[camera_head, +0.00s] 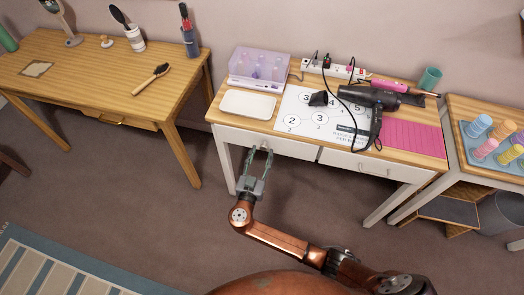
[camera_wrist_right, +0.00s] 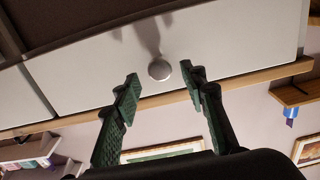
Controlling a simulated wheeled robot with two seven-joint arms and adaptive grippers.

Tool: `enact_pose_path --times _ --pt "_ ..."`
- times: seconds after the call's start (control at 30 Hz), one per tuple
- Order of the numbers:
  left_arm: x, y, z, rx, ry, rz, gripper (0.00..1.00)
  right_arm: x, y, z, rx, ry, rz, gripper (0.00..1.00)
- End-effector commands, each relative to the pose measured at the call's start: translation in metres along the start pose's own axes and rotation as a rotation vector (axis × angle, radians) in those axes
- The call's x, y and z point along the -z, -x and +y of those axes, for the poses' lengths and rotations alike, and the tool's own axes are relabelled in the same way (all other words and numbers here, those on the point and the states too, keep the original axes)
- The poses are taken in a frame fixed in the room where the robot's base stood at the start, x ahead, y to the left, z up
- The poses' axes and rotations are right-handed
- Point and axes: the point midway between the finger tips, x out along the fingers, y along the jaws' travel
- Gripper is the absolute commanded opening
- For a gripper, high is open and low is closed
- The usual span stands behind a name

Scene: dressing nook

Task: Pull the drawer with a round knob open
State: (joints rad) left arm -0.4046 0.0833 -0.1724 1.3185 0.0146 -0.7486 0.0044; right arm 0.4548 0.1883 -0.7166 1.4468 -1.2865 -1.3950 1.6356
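The white drawer with a round knob (camera_head: 295,149) is the left one under the middle table's top, and it looks closed. Its front also fills much of the right wrist view (camera_wrist_right: 225,52), with the round metal knob (camera_wrist_right: 159,69) near the middle. My right gripper (camera_head: 261,153) is in front of this drawer, fingers pointing at it. In the right wrist view the gripper (camera_wrist_right: 159,76) is open, one finger on each side of the knob, with gaps showing between. The fingers partly hide the knob in the head view. My left gripper is not in view.
Beside it is another white drawer (camera_head: 362,167) with a bar handle. The tabletop holds a purple organizer (camera_head: 258,66), a white tray (camera_head: 248,104), a hair dryer (camera_head: 370,96) and a power strip (camera_head: 333,69). A wooden desk (camera_head: 100,85) stands left. Floor in front is clear.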

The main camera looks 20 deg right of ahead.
Motion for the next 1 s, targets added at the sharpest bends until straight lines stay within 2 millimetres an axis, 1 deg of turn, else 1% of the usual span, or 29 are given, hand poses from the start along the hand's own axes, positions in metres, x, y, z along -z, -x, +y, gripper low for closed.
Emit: enact_pose_path --times 0.03,0.13,0.23,0.4,0.47,0.9,1.0 --pt "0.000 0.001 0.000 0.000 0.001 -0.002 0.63 -0.001 -0.005 0.000 0.000 0.001 0.000 0.39" --pt "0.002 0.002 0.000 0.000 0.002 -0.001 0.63 -0.001 -0.010 0.000 0.000 0.000 -0.001 0.39" --pt "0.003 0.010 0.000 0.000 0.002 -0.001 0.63 0.000 -0.011 0.000 0.000 0.000 -0.002 0.39" --pt "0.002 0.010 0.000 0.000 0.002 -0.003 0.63 0.000 -0.011 0.000 0.000 0.000 -0.002 0.39" --pt "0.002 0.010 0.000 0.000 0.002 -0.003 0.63 0.000 -0.011 0.000 0.000 0.000 -0.002 0.36" --pt "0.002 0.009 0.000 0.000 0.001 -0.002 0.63 -0.001 -0.011 0.001 -0.001 0.001 -0.002 0.05" --pt "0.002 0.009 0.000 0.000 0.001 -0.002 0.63 -0.001 -0.011 0.001 -0.002 0.001 -0.002 0.00"
